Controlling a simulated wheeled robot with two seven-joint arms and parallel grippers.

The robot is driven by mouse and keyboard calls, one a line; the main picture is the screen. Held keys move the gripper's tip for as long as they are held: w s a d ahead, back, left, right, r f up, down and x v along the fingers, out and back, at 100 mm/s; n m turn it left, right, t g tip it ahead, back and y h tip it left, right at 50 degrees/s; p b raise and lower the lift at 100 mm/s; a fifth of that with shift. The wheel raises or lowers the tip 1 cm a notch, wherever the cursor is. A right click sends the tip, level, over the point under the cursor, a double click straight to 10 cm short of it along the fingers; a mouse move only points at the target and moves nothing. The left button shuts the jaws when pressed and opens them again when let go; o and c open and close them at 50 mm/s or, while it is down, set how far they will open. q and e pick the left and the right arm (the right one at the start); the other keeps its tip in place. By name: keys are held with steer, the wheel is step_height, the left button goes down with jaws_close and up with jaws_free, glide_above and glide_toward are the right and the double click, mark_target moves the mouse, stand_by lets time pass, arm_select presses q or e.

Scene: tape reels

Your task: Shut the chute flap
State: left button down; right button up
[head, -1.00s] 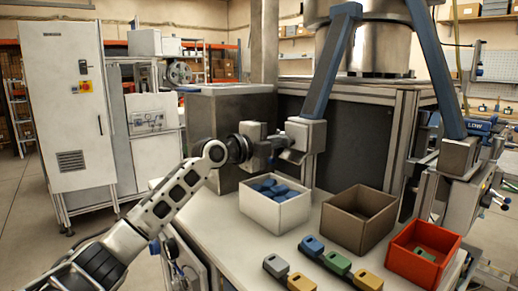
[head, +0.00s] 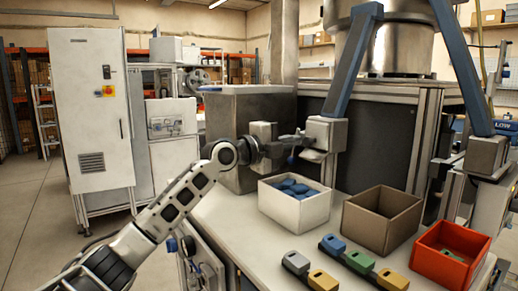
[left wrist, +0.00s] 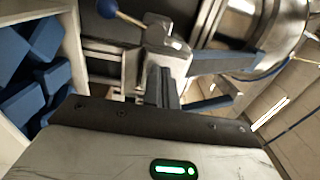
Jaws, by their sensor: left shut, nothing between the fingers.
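My left gripper (head: 298,142) is shut and empty in the head view, at the grey block on the blue leg's foot, above the white bin. A small pale metal plate (head: 313,155) juts out below that block, close to the fingertips; it may be the chute flap, but I cannot tell its position surely. Contact is unclear. In the left wrist view a metal bracket (left wrist: 165,45) and a lever with a blue ball (left wrist: 107,8) are ahead. A grey plate with a green light (left wrist: 175,169) fills the bottom. My right gripper is out of view.
A white bin (head: 292,210) with blue blocks stands just below my left gripper. A brown bin (head: 378,232) and a red bin (head: 425,265) stand to its right. Several coloured blocks line the table's front. The blue leg (head: 352,62) rises behind the gripper.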

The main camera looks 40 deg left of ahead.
arm_select(q)
steer(key=b+v, duration=0.2)
steer(key=v, duration=0.9)
steer(key=shift+s+r+b, duration=0.15)
steer(key=shift+r+b, duration=0.1)
steer(key=shift+b, duration=0.1)
